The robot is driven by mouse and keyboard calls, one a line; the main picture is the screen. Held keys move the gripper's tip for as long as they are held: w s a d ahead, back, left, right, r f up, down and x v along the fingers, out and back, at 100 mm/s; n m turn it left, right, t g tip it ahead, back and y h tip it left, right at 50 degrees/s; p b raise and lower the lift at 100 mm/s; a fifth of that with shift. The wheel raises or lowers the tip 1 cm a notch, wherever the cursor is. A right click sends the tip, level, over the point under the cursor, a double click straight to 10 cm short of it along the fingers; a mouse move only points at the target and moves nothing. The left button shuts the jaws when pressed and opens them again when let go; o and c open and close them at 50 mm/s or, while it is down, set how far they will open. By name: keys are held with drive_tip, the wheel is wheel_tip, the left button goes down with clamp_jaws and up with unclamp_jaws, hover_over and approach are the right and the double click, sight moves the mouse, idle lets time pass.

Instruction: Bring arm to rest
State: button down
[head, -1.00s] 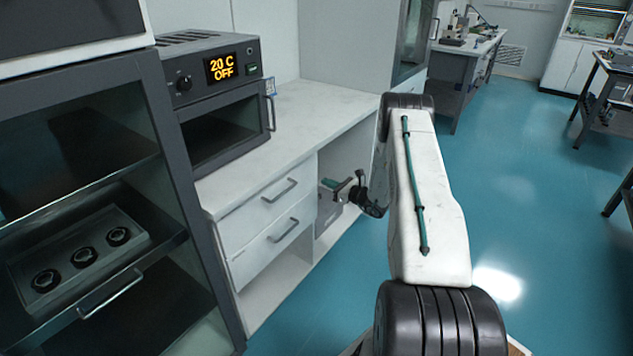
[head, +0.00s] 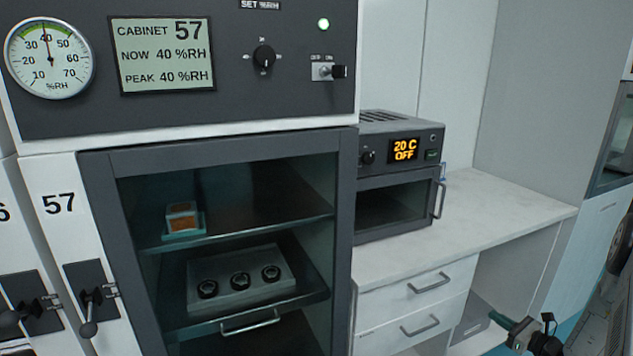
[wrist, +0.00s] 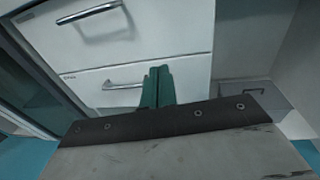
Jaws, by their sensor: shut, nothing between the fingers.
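My gripper (head: 512,326) shows at the lower right of the head view, in front of the open space beside the drawers. Its green fingers (wrist: 158,88) are together and empty in the wrist view, pointing toward the white drawer fronts. Most of my arm lies outside the head view; a part of it shows at the right edge.
Cabinet 57 (head: 98,160) stands at left, its glass door framed in grey. An oven (head: 400,175) reading 20 C OFF sits on the counter (head: 500,205) above two drawers (head: 412,310).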

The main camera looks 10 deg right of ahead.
drive_tip(key=s+a+r+n+g+y, duration=0.2)
drive_tip(key=s+a+r+n+g, duration=0.2)
drive_tip(key=a+r+n+g, duration=0.25)
drive_tip(key=s+a+r+n+g+y, duration=0.1)
drive_tip(key=s+a+r+n+g, duration=0.35)
drive_tip(key=a+r, duration=0.45)
drive_tip(key=s+a+r+n+g+y, duration=0.2)
drive_tip(key=s+a+r+n+g, duration=0.3)
drive_tip(key=a, duration=0.4)
drive_tip(key=s+a+r+n+h, duration=0.5)
drive_tip(key=s+a+r+n, duration=0.1)
drive_tip(key=s+r, duration=0.3)
drive_tip(key=s+a+r+n+t+h, duration=0.1)
drive_tip(key=s+a+r+n+h, duration=0.4)
drive_tip(key=s+r+n, duration=0.4)
drive_tip(key=shift+s+a+r+h, duration=0.35)
drive_tip(key=shift+s+h, duration=0.35)
drive_tip(key=shift+s, duration=0.45)
drive_tip(key=shift+a, duration=0.1)
